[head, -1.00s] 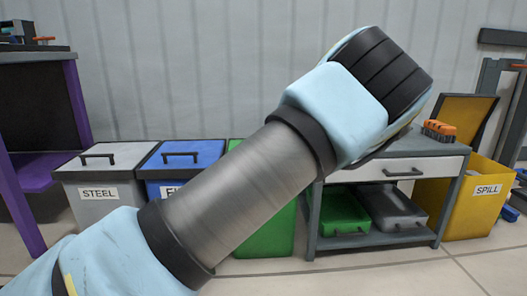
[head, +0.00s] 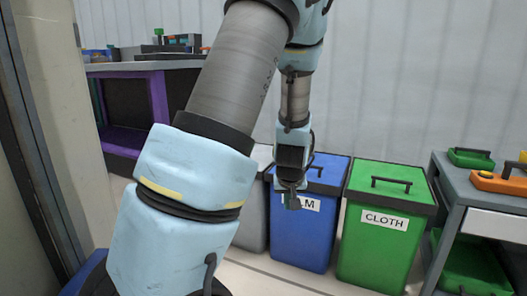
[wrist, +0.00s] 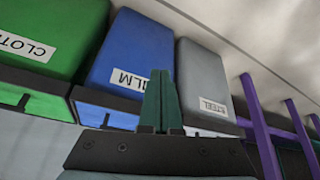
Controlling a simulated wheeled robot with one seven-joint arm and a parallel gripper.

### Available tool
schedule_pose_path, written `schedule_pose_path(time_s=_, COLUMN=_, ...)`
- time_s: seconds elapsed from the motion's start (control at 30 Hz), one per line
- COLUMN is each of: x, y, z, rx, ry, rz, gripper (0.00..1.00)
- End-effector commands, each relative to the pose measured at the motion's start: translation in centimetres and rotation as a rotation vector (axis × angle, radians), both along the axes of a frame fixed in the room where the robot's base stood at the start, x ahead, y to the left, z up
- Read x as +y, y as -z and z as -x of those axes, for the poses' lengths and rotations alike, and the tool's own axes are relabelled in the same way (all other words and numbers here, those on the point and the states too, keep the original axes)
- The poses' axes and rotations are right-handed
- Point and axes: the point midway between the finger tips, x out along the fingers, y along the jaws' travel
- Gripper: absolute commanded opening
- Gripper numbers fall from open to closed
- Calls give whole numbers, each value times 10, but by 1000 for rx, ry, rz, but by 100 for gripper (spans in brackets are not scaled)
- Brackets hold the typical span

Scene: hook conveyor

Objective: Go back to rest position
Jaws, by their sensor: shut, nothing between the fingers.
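My gripper (head: 293,200) hangs from my bent arm in the head view, pointing down in front of the blue bin. In the wrist view its two green fingers (wrist: 161,103) stand together, shut with nothing between them. The gripper is apart from the bins as far as I can tell. My arm's upper links fill the middle of the head view and hide part of the background.
A grey bin (head: 257,215), a blue bin (head: 312,243) and a green bin labelled CLOTH (head: 372,254) stand along the wall. A grey workbench (head: 452,190) is at the right, a purple-framed bench (head: 160,98) at the left. A pale post (head: 62,110) stands close at left.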

Motion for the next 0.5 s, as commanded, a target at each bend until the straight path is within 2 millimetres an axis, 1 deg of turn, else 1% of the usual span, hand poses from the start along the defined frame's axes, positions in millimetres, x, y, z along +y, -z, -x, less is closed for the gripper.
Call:
schedule_pose_path(time_s=0.03, x=21, y=-16, z=11, rx=43, ry=-12, rz=9, gripper=0)
schedule_pose_path(time_s=0.1, x=43, y=-29, z=31, rx=104, ry=-6, rz=9, gripper=0)
schedule_pose_path(time_s=0.2, x=70, y=-46, z=57, rx=173, ry=9, rz=4, gripper=0)
schedule_pose_path(time_s=0.3, x=90, y=-59, z=80, rx=222, ry=23, rz=-4, gripper=0)
schedule_pose_path(time_s=0.5, x=121, y=-79, z=118, rx=294, ry=45, rz=-29, gripper=0)
